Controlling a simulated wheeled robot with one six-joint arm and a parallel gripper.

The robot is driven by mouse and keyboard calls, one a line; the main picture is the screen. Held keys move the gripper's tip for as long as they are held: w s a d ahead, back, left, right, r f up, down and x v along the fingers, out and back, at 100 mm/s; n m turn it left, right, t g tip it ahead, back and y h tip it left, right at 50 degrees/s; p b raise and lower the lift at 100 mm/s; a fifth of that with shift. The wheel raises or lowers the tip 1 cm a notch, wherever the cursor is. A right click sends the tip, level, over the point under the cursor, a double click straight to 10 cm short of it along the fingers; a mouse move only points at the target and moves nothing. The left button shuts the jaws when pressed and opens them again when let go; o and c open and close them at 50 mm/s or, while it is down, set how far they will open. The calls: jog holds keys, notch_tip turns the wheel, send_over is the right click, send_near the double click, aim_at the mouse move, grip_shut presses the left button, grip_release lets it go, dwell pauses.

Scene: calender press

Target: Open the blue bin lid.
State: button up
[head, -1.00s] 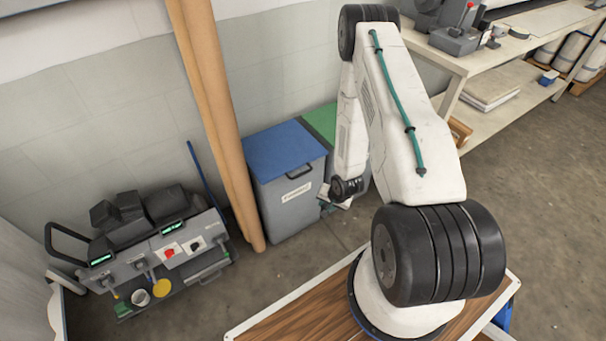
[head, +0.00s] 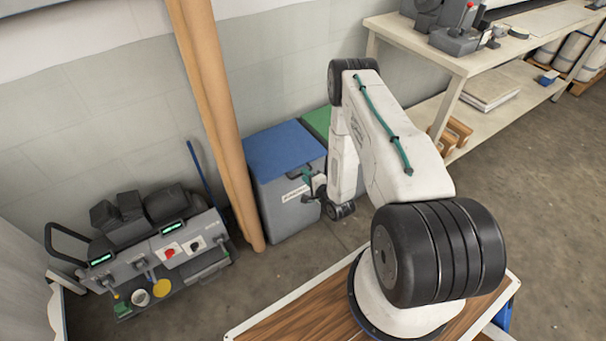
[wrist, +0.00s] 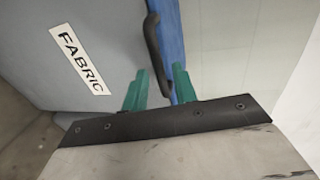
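The grey bin (head: 285,210) stands against the wall with its blue lid (head: 278,147) lying flat and shut. The lid's blue edge (wrist: 172,40) and black handle (wrist: 152,45) show in the wrist view, beside the bin's grey front with a FABRIC label (wrist: 80,62). My gripper (head: 309,178) is at the bin's upper front, near the lid edge. In the wrist view my gripper's green fingers (wrist: 158,88) are apart, with the handle's lower end between them in the picture. Whether they touch the handle cannot be told.
A green-lidded bin (head: 318,121) stands right beside it, partly behind my arm. A brown post (head: 213,120) rises at the blue bin's left. A grey machine (head: 150,245) stands further left, and a shelved bench (head: 480,75) at the right. Floor in front of the bin is clear.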

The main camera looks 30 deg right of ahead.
jog(key=shift+x, duration=1.4)
grip_shut()
